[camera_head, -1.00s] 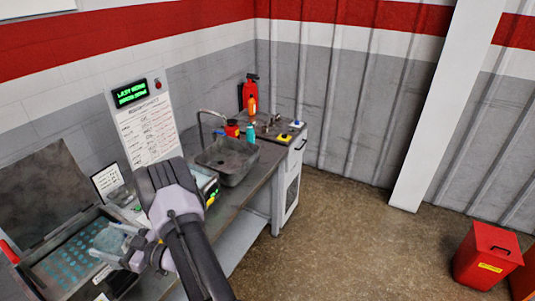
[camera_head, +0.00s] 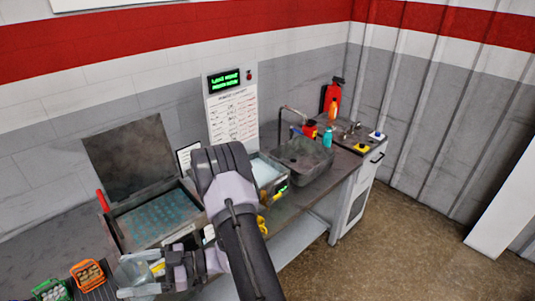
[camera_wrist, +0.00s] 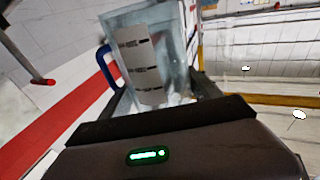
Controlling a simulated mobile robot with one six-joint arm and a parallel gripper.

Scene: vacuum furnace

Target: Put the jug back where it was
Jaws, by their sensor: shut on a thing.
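The jug (camera_wrist: 146,45) is clear, with a blue handle, a white label with dark marks, and what looks like some clear contents. My gripper (camera_wrist: 166,97) is shut on it in the wrist view. In the head view the jug (camera_head: 132,271) is held at the lower left, in front of the open-lidded basin, and my gripper (camera_head: 160,280) is at its right side. My arm hides part of the bench behind it. I cannot tell the jug's height above the bench.
The basin (camera_head: 122,226) has its lid (camera_head: 130,165) raised. A green basket (camera_head: 52,291) and an orange basket (camera_head: 88,274) stand at the lower left. A sink (camera_head: 300,163), a red cup (camera_head: 310,128) and bottles are to the right. A notice board (camera_head: 232,117) stands behind.

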